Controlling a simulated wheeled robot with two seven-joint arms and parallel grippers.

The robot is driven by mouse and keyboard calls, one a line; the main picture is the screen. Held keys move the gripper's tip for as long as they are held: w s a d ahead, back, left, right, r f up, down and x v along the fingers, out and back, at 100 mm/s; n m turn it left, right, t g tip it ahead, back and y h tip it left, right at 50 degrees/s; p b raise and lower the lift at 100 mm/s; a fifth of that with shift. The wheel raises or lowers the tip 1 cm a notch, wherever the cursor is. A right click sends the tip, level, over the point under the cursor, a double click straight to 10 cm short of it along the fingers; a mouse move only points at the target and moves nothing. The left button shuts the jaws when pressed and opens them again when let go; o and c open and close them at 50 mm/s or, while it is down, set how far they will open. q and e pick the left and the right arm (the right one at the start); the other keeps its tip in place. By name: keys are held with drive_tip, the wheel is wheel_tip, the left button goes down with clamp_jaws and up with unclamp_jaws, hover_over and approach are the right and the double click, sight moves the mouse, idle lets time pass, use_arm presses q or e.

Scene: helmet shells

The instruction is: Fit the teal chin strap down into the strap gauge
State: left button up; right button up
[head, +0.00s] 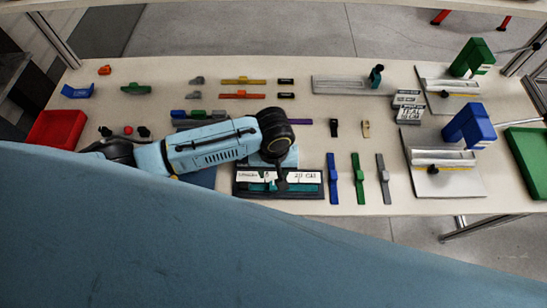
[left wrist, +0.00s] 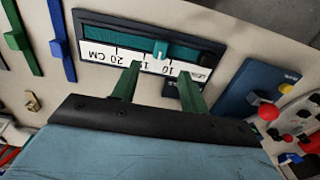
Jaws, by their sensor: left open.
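The strap gauge (head: 312,196) is a dark tray with a white centimetre scale near the front edge of the table; it also fills the upper middle of the left wrist view (left wrist: 92,18). The teal chin strap (left wrist: 118,37) lies lengthwise along the gauge's slot, with its lighter buckle (left wrist: 161,50) standing up near the middle. I cannot tell whether it is fully seated. My left gripper (head: 279,178) is over the gauge, and its fingers (left wrist: 160,75) are apart and empty, on the scale side of the strap. The wrist hides part of the gauge in the head view. My right gripper is not in view.
Blue (head: 332,178), green (head: 357,178) and grey (head: 383,178) straps lie right of the gauge. Stands with a blue clamp (head: 470,125) and a green clamp (head: 472,58) are farther right. A red bin (head: 57,130) is at left, a green tray (head: 530,160) at right.

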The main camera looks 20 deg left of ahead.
use_arm(q)
wheel_tip(320, 180, up, 7)
drive_tip(key=shift+f, duration=0.15)
idle(0.6)
